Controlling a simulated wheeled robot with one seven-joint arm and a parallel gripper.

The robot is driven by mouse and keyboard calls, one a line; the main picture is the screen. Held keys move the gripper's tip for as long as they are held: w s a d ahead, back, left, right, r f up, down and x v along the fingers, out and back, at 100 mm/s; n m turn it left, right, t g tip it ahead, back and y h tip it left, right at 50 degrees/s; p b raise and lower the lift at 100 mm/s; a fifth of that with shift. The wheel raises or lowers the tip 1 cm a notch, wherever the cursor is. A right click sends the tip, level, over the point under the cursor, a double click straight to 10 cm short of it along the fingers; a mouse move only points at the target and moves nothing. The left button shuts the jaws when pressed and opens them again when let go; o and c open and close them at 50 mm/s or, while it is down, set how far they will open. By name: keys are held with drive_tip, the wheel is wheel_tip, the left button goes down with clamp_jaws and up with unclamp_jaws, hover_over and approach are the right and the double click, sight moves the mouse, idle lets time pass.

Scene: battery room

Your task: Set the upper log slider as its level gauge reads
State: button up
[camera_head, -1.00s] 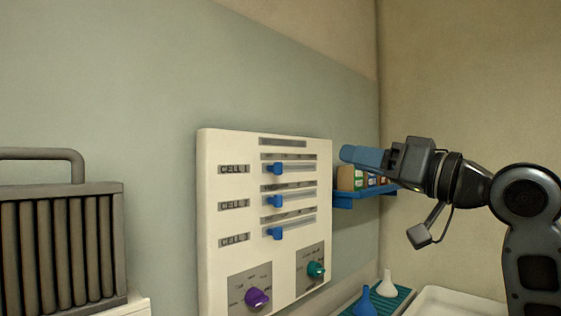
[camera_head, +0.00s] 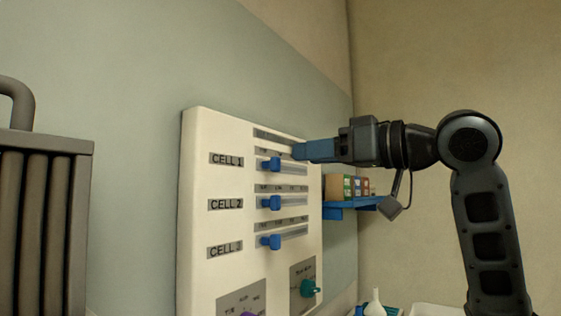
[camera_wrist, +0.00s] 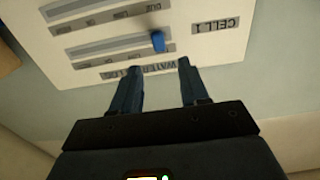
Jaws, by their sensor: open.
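The cream log panel (camera_head: 215,135) on the wall carries three horizontal sliders labelled CELL 1, CELL 2 and a third cell, all with blue knobs near the left ends of their slots. The upper slider knob (camera_head: 271,164) is beside the CELL 1 label (camera_head: 227,159); it also shows in the wrist view (camera_wrist: 157,42). My gripper (camera_head: 302,151) is open and empty, level with the panel's upper right part, to the right of the upper knob. In the wrist view the fingers (camera_wrist: 158,72) are spread and apart from the knob. I cannot make out a level gauge.
A grey ribbed unit (camera_head: 45,225) stands at the left.

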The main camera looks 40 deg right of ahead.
sight(279, 157)
drive_tip(key=w, duration=0.3)
drive_tip(key=w+a, duration=0.1)
drive_tip(key=w, duration=0.2)
drive_tip(key=shift+a+p, duration=0.1)
drive_tip(key=shift+p, duration=0.25)
drive_tip(key=shift+s, duration=0.1)
clamp_jaws()
